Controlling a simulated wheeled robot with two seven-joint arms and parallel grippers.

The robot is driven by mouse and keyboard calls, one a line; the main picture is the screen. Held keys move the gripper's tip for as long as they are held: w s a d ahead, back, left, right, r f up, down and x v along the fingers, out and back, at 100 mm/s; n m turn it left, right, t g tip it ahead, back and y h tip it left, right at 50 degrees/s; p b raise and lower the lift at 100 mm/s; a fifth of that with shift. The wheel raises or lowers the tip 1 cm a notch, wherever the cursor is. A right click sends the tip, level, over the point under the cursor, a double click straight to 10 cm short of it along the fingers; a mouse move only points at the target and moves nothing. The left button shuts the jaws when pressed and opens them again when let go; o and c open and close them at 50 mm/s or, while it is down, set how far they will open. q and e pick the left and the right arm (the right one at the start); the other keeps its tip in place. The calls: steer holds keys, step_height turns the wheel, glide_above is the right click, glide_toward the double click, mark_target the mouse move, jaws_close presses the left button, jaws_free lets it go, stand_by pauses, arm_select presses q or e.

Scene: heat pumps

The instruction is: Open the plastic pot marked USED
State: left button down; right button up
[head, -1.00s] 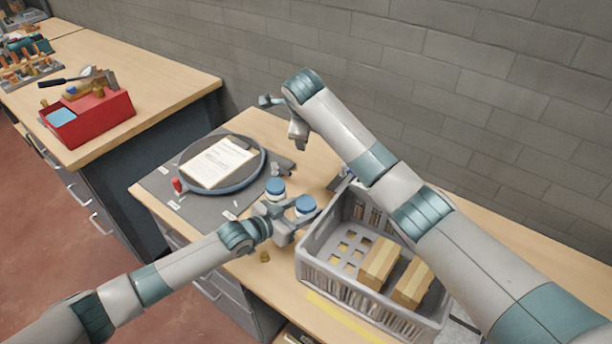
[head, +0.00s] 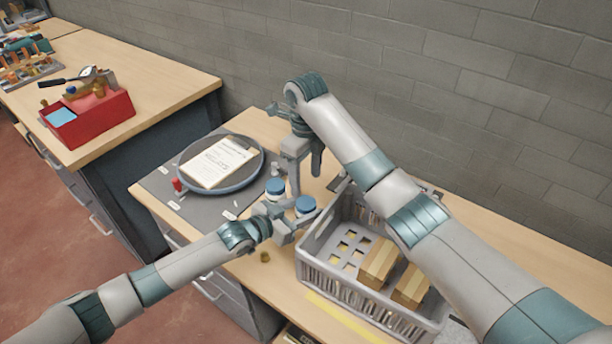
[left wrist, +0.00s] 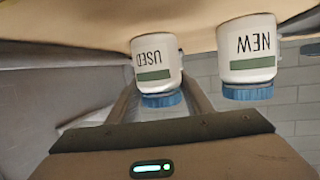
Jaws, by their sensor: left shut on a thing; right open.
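Two white pots with blue lids stand side by side on the bench. The pot marked USED (left wrist: 155,62) shows upside down in the left wrist view, between my left fingers, with its lid (left wrist: 162,99) on. In the head view it is the right-hand pot (head: 305,205). My left gripper (head: 303,220) is shut on its body. The pot marked NEW (left wrist: 248,50) stands beside it, outside the fingers; it is the left-hand pot (head: 275,188) in the head view. My right gripper (head: 306,182) is open and empty, pointing down, just above and behind the USED pot.
A grey crate (head: 312,262) with cardboard boxes (head: 378,262) stands right of the pots. A round dark tray (head: 258,172) with a paper sheet (head: 220,162) lies left on a grey mat (head: 155,187). A small brass piece (head: 265,257) is near the front edge.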

mark_target(306, 203)
steer(key=shift+f, duration=3.95)
steer(key=shift+c, duration=0.7)
steer(key=c, duration=1)
steer(key=shift+n, duration=1.7)
steer(key=o, duration=1.2)
